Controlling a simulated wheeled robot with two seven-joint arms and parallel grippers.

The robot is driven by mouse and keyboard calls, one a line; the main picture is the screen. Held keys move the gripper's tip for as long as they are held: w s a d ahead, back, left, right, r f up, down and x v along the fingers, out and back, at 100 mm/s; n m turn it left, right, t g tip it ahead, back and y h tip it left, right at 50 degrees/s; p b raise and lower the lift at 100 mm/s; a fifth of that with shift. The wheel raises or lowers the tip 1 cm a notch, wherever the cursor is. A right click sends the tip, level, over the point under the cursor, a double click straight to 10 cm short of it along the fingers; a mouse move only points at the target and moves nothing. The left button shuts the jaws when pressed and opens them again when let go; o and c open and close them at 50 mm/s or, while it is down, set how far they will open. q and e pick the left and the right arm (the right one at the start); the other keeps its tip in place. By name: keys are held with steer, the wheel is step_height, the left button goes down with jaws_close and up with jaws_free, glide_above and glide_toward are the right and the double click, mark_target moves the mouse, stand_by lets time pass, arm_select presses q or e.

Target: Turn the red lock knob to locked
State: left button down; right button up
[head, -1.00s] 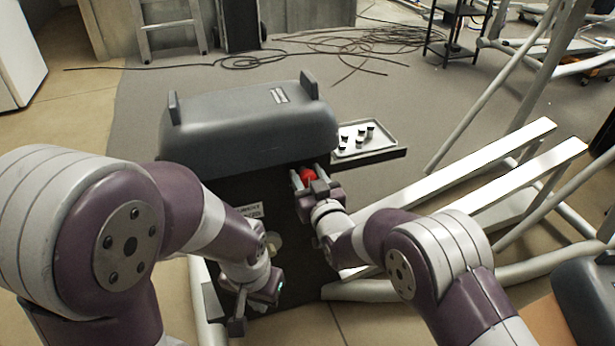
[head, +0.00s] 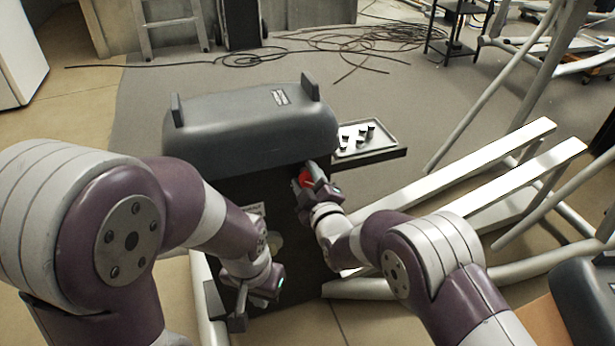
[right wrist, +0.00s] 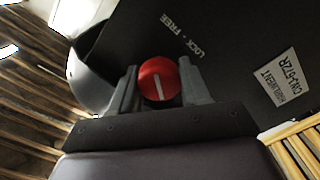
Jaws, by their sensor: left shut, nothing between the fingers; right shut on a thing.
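The red lock knob (head: 304,177) is on the dark front panel of the grey machine housing (head: 245,130). My right gripper (head: 310,184) is shut on the knob, one finger on each side. In the right wrist view the red knob (right wrist: 158,72) sits between the fingers, with a white pointer line on its lower half running nearly up and down the picture. A "LOCK - FREE" label (right wrist: 183,36) is printed beside it on the black panel. My left gripper (head: 239,310) is shut and empty, low by the panel's lower left.
White rails (head: 470,190) run along the right. A data label (right wrist: 278,79) is on the panel. Cables (head: 330,42) lie on the floor behind.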

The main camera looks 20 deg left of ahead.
steer(key=n, duration=0.4)
steer(key=shift+n, duration=0.3)
steer(key=shift+f+n+p, duration=0.15)
steer(key=shift+n+p, duration=0.3)
steer(key=shift+n, duration=1.05)
steer(key=shift+s, duration=0.1)
steer(key=o, duration=1)
steer(key=shift+a, duration=0.1)
